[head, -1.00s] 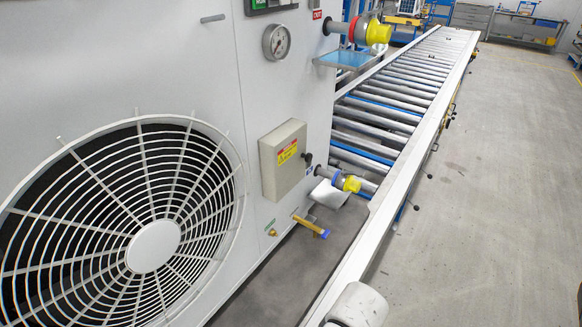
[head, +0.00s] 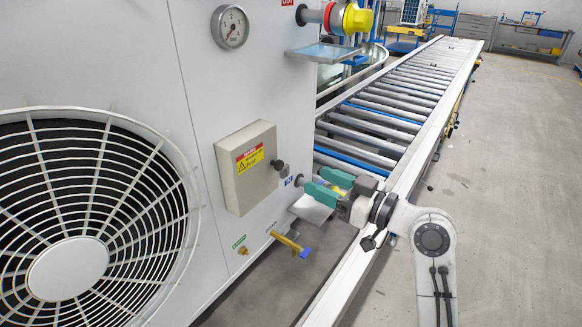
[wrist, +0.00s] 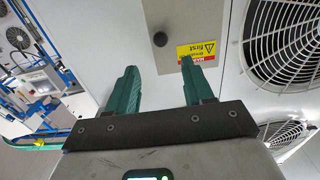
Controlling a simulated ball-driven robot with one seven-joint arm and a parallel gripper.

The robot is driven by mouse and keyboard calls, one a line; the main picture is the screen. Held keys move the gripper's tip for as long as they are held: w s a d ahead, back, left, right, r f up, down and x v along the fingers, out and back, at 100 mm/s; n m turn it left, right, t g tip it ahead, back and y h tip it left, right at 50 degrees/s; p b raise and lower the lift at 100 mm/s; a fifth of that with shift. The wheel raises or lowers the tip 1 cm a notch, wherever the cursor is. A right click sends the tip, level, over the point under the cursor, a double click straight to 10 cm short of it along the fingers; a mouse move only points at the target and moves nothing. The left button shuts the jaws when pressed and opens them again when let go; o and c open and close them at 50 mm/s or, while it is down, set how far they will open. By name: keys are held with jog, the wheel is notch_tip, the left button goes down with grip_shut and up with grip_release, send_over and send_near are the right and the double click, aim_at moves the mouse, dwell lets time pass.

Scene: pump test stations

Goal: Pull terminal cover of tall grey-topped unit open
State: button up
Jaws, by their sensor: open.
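The terminal cover (head: 243,168) is a beige box front with a red-and-yellow warning label and a dark round knob (head: 277,165) on its right edge. It looks closed against the white panel of the unit (head: 190,75). In the wrist view the cover (wrist: 183,20) and its knob (wrist: 160,39) lie ahead of the fingers. My gripper (head: 318,182) has green fingers, spread apart and empty, to the right of the knob and a little below it. The fingers also show in the wrist view (wrist: 158,88), apart from the knob. The unit's top is out of view.
A large fan grille (head: 70,215) fills the left side. A pressure gauge (head: 230,27) and a yellow-capped pipe (head: 350,18) sit above the cover. A brass valve with a blue end (head: 290,244) sticks out below. A roller conveyor (head: 400,110) runs back on the right.

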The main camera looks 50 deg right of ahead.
aim_at(281, 166)
jog(key=w, duration=0.3)
jog(key=w+p, duration=0.1)
jog(key=w, duration=0.2)
jog(key=w+p, duration=0.1)
jog(key=w, duration=0.3)
jog(key=shift+a+f, duration=0.1)
jog(key=shift+a, duration=0.15)
grip_shut()
